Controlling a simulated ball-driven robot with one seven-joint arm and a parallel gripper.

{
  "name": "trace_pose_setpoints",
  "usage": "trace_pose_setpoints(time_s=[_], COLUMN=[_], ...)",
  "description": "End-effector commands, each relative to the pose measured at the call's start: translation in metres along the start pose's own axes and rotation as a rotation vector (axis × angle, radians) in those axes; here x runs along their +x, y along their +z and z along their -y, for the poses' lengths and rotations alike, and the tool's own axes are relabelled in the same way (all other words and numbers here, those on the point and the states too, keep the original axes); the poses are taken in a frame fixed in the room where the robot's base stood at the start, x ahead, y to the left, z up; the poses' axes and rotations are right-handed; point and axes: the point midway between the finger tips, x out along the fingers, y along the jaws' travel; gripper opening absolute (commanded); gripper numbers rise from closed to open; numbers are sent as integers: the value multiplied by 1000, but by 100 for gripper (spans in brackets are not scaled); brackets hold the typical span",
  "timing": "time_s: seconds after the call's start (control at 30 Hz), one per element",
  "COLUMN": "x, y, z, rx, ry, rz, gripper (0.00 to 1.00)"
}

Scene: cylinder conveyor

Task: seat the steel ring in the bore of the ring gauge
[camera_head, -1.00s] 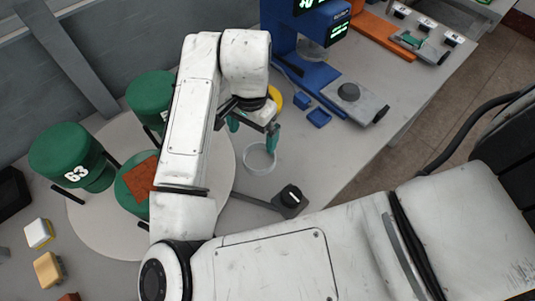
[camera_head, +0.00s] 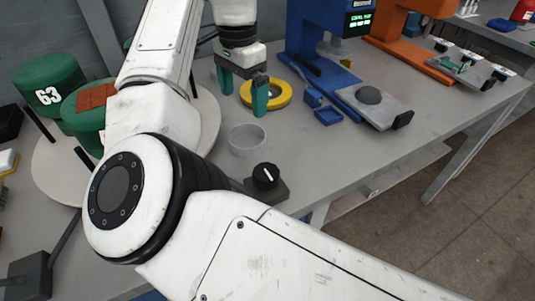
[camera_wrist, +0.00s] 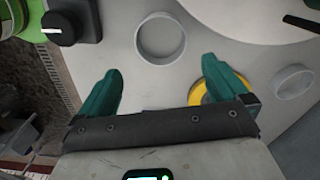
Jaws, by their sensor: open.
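A light grey, open ring (camera_head: 248,140), apparently the steel ring, stands flat on the bench in front of the turntable. It also shows in the wrist view (camera_wrist: 160,53), beyond my fingertips. A yellow ring (camera_head: 284,96) with a dark centre, apparently the ring gauge, lies behind it. In the wrist view the yellow ring (camera_wrist: 197,93) is mostly hidden by a finger. A second round grey piece (camera_wrist: 292,82) shows only in the wrist view; I cannot tell what it is. My gripper (camera_head: 243,104) is open and empty, teal fingers pointing down, above the bench between grey ring and yellow ring.
A black knob on a grey base (camera_head: 265,178) stands close in front of the grey ring. The white turntable (camera_head: 208,118) carries green cylinders (camera_head: 47,84). A blue gauge stand (camera_head: 318,60) and small blue trays (camera_head: 327,116) are behind.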

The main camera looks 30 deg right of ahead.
Motion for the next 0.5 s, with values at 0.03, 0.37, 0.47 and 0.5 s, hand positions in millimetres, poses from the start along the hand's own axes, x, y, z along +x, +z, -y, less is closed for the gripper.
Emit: trace_pose_setpoints(time_s=[0.03, 0.37, 0.47, 0.5], x=[6, 49, 55, 58], y=[0, 0, 0, 0], z=[0, 0, 0, 0], rx=[-1, -2, -1, -1], ry=[2, 2, 2, 2], rz=[0, 0, 0, 0], gripper=[100, 100, 100, 100])
